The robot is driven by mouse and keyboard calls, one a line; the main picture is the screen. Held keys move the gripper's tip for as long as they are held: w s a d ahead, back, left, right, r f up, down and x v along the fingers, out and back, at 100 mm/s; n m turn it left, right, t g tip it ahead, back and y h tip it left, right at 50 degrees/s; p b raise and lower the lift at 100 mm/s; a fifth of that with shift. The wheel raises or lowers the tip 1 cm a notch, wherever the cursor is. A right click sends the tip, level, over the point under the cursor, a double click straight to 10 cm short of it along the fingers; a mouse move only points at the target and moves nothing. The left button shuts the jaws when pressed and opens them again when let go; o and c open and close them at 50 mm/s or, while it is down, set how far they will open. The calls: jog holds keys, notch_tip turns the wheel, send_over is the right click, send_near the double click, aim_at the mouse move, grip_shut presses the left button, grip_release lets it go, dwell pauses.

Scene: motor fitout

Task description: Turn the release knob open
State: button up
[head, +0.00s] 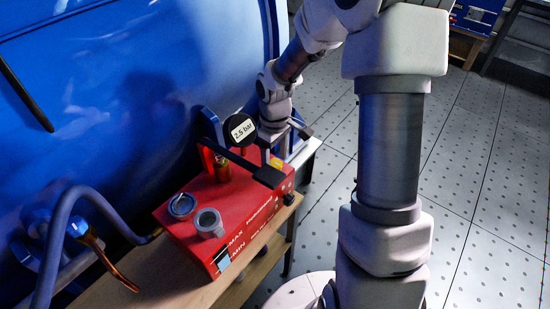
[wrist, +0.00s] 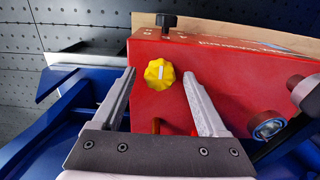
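In the head view my arm reaches down behind the far end of the red box (head: 180,228), and the knob is mostly hidden there.
A black knob (wrist: 167,20) stands out from the box beside the yellow one. On the box are a gauge marked 2.5 bar (head: 242,130), a black bar handle (head: 268,177) and two round metal fittings (head: 208,222). A wooden bench (head: 150,280) and blue tank (head: 110,90) are close by.

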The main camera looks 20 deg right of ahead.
grip_shut()
jog(key=shift+r+n+p, duration=0.1)
jog(key=shift+n+p, duration=0.25)
jog(key=shift+n, duration=0.05)
jog(key=n+p, duration=0.3)
jog(key=n, duration=0.1)
jog(key=shift+r+n, duration=0.1)
jog(key=shift+n, duration=0.2)
jog(key=n+p, duration=0.4)
jog(key=n, duration=0.2)
jog(key=n+p, duration=0.4)
jog(key=n, duration=0.2)
jog(key=shift+n+p, duration=0.4)
jog(key=n+p, duration=0.3)
jog(key=n, duration=0.2)
jog(key=shift+n, duration=0.3)
jog(key=shift+f+p, duration=0.2)
jog(key=shift+p, duration=0.1)
